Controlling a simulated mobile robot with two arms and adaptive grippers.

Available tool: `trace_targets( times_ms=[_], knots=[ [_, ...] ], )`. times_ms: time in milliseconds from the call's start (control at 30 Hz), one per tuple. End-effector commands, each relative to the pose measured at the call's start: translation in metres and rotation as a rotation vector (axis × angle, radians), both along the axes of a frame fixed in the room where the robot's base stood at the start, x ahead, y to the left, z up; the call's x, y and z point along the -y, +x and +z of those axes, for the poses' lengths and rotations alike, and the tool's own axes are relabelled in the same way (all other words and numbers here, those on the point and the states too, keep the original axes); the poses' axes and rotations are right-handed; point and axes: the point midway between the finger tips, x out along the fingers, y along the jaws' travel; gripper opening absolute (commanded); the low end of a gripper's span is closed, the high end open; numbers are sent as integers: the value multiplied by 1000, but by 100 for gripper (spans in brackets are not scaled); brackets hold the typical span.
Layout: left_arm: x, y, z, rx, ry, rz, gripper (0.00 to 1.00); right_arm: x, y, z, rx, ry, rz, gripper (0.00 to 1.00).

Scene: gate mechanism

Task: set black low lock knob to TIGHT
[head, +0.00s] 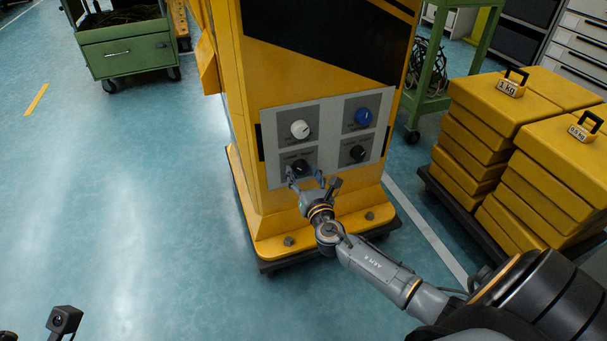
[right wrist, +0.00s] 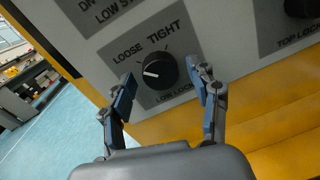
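The black low lock knob (right wrist: 160,71) sits on a grey plate marked LOOSE, TIGHT and LOW LOCK. Its white pointer line points left, near the LOOSE side and away from TIGHT. In the head view the knob (head: 300,166) is at the lower left of the control panel. My right gripper (head: 305,177) is at this knob. In the right wrist view the gripper (right wrist: 162,80) is open, with one finger on each side of the knob and visible gaps between.
The panel (head: 324,109) on the yellow machine also carries a white knob (head: 300,129), a blue knob (head: 363,116) and a black top lock knob (head: 358,153). Yellow weights (head: 560,165) stand at the right, a green cart (head: 127,52) at the back left. The left floor is clear.

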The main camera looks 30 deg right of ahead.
Motion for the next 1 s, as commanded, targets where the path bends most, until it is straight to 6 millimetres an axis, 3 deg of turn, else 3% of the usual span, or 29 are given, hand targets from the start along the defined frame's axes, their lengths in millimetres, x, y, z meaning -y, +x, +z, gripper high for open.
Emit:
trace_targets(
  times_ms=[33,233,633,1000],
  knots=[
    [0,0,0,1,-1,0,62,0,0,0,0,0,0,46],
    [-1,-1,0,3,-5,1,62,0,0,0,0,0,0,7],
    [-1,0,-1,1,-7,2,62,0,0,0,16,66,0,8],
    [0,2,0,17,-2,2,62,0,-1,-1,83,348,0,8]
  ],
)
